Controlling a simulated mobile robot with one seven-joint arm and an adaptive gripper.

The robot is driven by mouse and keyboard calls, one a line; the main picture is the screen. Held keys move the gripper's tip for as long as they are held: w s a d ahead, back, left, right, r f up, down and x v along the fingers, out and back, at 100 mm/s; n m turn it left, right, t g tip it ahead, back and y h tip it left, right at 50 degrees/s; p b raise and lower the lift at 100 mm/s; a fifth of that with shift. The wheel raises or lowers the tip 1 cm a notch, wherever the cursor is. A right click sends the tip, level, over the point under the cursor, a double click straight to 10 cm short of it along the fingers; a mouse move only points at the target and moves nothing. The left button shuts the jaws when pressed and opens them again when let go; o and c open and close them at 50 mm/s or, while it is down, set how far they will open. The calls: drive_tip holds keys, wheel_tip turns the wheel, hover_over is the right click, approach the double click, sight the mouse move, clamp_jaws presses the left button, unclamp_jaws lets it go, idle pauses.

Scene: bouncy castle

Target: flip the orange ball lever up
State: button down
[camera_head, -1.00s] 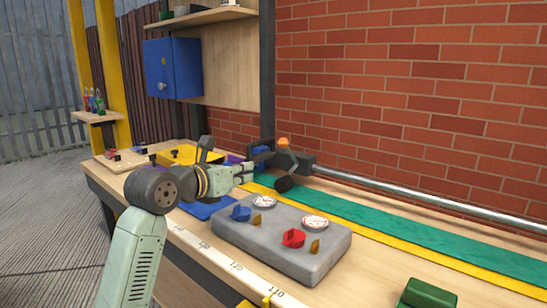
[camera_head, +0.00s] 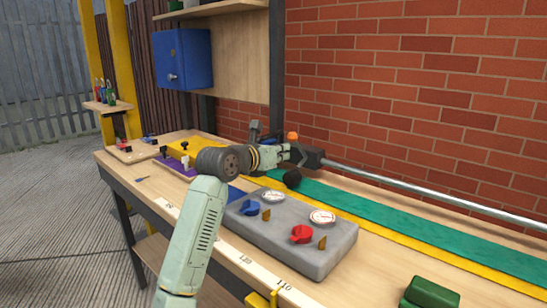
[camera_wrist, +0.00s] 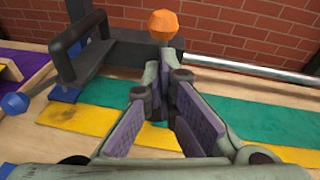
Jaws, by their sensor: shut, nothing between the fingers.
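The orange ball (camera_head: 292,135) tops a lever on a dark clamp-like block (camera_head: 308,157) at the back of the bench, where a metal bar begins. In the wrist view the ball (camera_wrist: 164,23) sits just beyond my fingertips, at top centre. My gripper (camera_wrist: 163,60) is shut and empty, its purple-padded fingers converging right below the ball. They hide the lever's stalk, and I cannot tell whether they touch it. In the head view my gripper (camera_head: 282,152) is low beside the block, just left of and below the ball.
A long metal bar (camera_head: 430,189) runs right from the block along the brick wall. A grey panel (camera_head: 290,235) with blue and red knobs and gauges lies in front. A green block (camera_head: 430,293) is at lower right. Green and yellow strips lie under the bar.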

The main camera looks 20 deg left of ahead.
sight(290, 138)
drive_tip(key=shift+w+r, duration=0.15)
drive_tip(key=shift+w, duration=0.2)
drive_tip(key=shift+w+d+r+g+p, duration=0.1)
drive_tip(key=shift+w+r+g+p, duration=0.1)
drive_tip(key=shift+r+g+p, duration=0.6)
drive_tip(key=shift+f+t+p, duration=0.15)
drive_tip(key=shift+t+p, duration=0.15)
drive_tip(key=shift+p, duration=0.1)
drive_tip(key=r+p, duration=0.1)
drive_tip(key=w+r+g+p, duration=0.1)
drive_tip(key=p, duration=0.1)
drive_tip(key=shift+d+y, duration=0.15)
drive_tip(key=shift+y, duration=0.15)
drive_tip(key=w+r+g+p, duration=0.1)
drive_tip(key=p, duration=0.2)
drive_tip(key=w+d+r+g+y+p, duration=0.1)
drive_tip(key=w+g+p, duration=0.1)
drive_tip(key=p, duration=0.2)
drive_tip(key=shift+r+g, duration=0.3)
drive_tip(key=shift+r, duration=0.05)
drive_tip(key=shift+w+d+r+p, duration=0.2)
drive_tip(key=shift+w+d, duration=0.1)
drive_tip(key=shift+w, duration=0.4)
drive_tip(key=shift+w+d+r+p, duration=0.15)
drive_tip(key=shift+w+d+r, duration=0.1)
drive_tip(key=shift+w, duration=0.4)
